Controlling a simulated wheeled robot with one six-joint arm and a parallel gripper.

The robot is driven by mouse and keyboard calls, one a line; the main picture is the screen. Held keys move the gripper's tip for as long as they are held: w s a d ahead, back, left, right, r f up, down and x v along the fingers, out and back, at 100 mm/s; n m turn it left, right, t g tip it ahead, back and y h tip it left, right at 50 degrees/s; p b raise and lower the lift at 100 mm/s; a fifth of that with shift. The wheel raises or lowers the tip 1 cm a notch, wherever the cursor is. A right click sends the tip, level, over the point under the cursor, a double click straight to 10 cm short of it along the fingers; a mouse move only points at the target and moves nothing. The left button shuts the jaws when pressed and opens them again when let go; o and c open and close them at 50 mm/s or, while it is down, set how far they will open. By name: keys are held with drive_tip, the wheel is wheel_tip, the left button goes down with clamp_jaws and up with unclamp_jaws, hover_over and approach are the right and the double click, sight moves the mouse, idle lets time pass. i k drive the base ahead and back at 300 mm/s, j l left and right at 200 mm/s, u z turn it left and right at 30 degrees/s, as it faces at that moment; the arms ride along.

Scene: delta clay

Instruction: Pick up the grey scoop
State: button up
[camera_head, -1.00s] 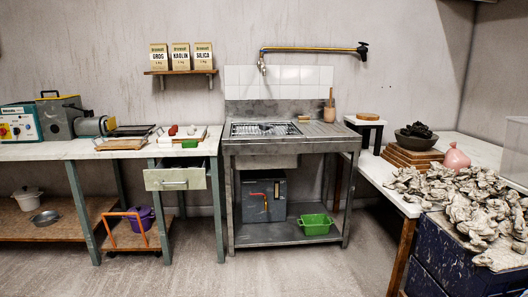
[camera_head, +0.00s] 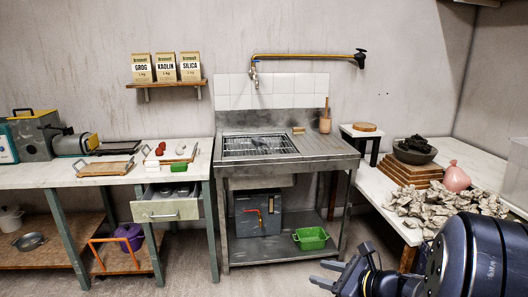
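A dark grey shape (camera_head: 261,143) lies on the wire rack of the metal sink (camera_head: 236,168); it may be the grey scoop, but it is too small to tell. My gripper (camera_head: 320,273) is at the bottom of the view, right of centre, in front of the sink unit. Its two fingers point left and stand apart with nothing between them. The gripper is well below and apart from the sink top. The drawer (camera_head: 166,209) under the left bench is pulled open, and its contents are mostly hidden.
The left bench (camera_head: 60,176) holds trays and machines. A green tub (camera_head: 311,238) is on the lower shelf. Clay lumps (camera_head: 440,204), a dark bowl (camera_head: 414,151) and a pink object (camera_head: 456,178) crowd the right table.

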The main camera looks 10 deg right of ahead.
sight(261, 143)
drive_tip(key=i+j+z, duration=0.1)
drive_tip(key=i, duration=0.45)
drive_tip(key=i+j+z, duration=0.1)
drive_tip(key=i, duration=0.45)
drive_tip(key=i+j+z, duration=0.1)
drive_tip(key=i+j, duration=0.25)
drive_tip(key=i, duration=0.15)
drive_tip(key=i+j+z, duration=0.1)
drive_tip(key=i+j, duration=0.15)
drive_tip(key=i, duration=0.3)
drive_tip(key=i+j+z, duration=0.1)
drive_tip(key=i+j, duration=0.2)
drive_tip(key=i, duration=0.2)
drive_tip(key=i+j+z, duration=0.1)
drive_tip(key=i+j, duration=0.25)
drive_tip(key=i, duration=0.15)
